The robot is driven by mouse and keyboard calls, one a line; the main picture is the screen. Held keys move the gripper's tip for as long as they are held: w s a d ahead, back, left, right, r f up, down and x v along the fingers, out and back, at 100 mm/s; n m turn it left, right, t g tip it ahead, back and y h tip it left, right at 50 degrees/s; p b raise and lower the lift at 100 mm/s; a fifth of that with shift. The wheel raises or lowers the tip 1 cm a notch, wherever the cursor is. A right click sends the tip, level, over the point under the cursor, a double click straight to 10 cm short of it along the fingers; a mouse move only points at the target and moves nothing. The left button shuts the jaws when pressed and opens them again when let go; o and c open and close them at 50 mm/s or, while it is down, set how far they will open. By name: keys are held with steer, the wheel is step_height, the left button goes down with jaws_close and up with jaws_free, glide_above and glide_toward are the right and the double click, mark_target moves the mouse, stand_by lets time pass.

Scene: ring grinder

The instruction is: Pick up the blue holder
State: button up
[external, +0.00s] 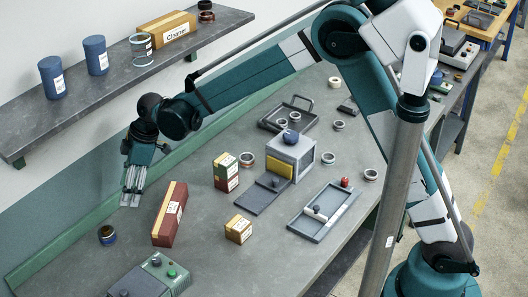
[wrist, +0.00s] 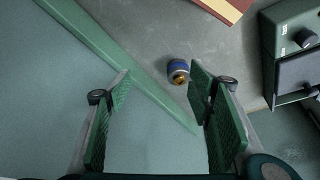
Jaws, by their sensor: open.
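The blue holder (external: 107,235) is a small round piece with a dark blue band and a copper-coloured part. It stands on the bench near its left back edge. In the wrist view the holder (wrist: 178,71) lies just beyond the fingertips, nearer the right finger, with nothing touching it. My gripper (external: 131,199) points down above the back edge of the bench, up and to the right of the holder in the external view. Its fingers (wrist: 161,90) are wide apart and empty.
A long red box (external: 169,214) stands right of the holder. A grey-green control box (external: 150,277) with buttons is in front. A green rail (wrist: 110,62) runs along the bench's back edge. A shelf (external: 100,92) with two blue cylinders hangs behind.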

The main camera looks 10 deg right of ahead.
steer(key=n, duration=0.2)
glide_above(106, 229)
steer(key=d, duration=0.3)
steer(key=shift+g, duration=0.3)
steer(key=f, duration=0.3)
steer(key=w+f, duration=0.1)
steer(key=shift+a+f, duration=0.25)
steer(key=shift+f, duration=0.1)
steer(key=shift+x, duration=1.3)
steer(key=shift+x, duration=2.6)
steer(key=shift+d, duration=0.1)
steer(key=c, duration=1.4)
steer(key=shift+r, duration=0.1)
steer(key=shift+r, duration=4.9)
